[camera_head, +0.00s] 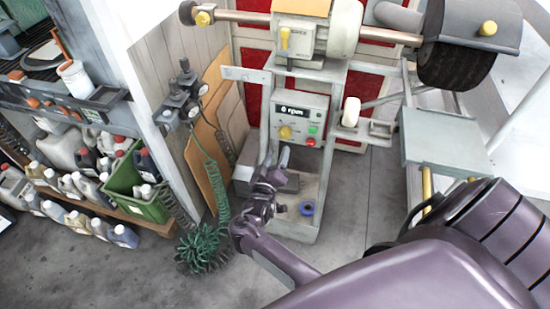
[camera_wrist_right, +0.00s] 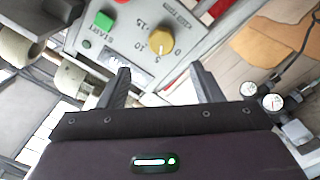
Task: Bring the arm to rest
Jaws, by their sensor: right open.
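My right arm (camera_head: 400,278) comes in from the lower right in the head view. Its gripper (camera_head: 278,165) is in front of the buffing machine, below and left of the control panel (camera_head: 300,118). In the right wrist view the two fingers of my right gripper (camera_wrist_right: 160,88) stand wide apart with nothing between them. The panel's yellow knob (camera_wrist_right: 160,50) and green button (camera_wrist_right: 104,20) lie beyond the fingertips. My left gripper is not in view.
A grey shelf (camera_head: 445,140) stands right of the machine. Gauges (camera_head: 182,105) with a green coiled hose (camera_head: 205,245) are to its left. A rack at far left holds many bottles and a green crate (camera_head: 135,190). Grey floor (camera_head: 120,280) is open at lower left.

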